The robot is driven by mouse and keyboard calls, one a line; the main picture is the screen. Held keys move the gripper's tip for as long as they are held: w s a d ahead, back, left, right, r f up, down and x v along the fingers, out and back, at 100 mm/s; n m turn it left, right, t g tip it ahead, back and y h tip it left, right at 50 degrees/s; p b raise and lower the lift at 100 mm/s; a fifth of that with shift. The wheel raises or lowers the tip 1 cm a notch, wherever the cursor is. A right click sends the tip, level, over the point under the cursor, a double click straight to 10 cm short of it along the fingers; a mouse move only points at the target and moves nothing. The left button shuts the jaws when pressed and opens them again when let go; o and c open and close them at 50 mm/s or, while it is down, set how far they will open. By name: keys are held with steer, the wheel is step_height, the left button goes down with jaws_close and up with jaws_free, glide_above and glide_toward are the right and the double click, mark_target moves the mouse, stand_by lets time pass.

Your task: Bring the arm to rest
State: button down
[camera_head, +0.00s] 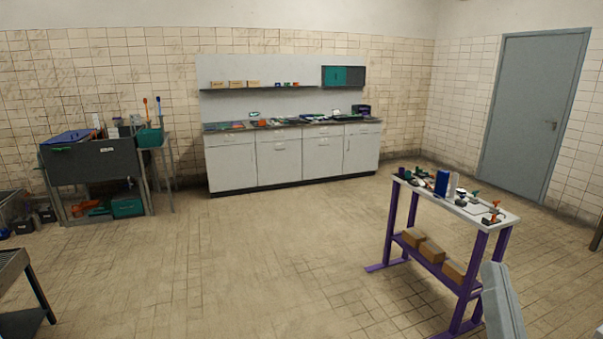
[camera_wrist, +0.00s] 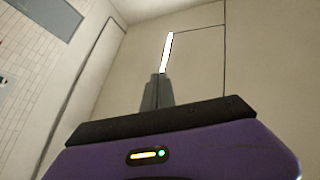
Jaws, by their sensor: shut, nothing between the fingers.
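My gripper (camera_wrist: 158,80) shows in the wrist view as narrow dark grey fingers, shut together with nothing between them, above a black band and a purple housing with a small lit indicator. The fingers point toward a bare pale wall, and nothing is touching them. In the head view the gripper is not visible. A light grey piece at the lower right edge there appears to be part of my arm, beside the purple-legged table (camera_head: 480,215).
The purple-legged table carries several small items, with brown boxes (camera_head: 432,252) on its lower shelf. A long white cabinet (camera_head: 280,160) stands at the back wall. A grey door (camera_head: 530,115) is at right, a dark workbench (camera_head: 95,168) at left. The middle floor is clear.

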steer(key=s+a+f+n+g+y, duration=0.2)
steer(key=s+f+g, duration=0.2)
steer(key=s+f, duration=0.9)
steer(key=s+a+f+n+g+y, duration=0.1)
steer(key=s+f+g, duration=0.4)
steer(key=s+f, duration=0.8)
steer(key=s+n+y, duration=0.1)
steer(key=s+n, duration=0.1)
steer(key=s, duration=0.1)
steer(key=shift+s+a+f+n+y, duration=0.15)
steer(key=shift+s+a+n+y, duration=0.1)
steer(key=shift+a+n+y, duration=0.1)
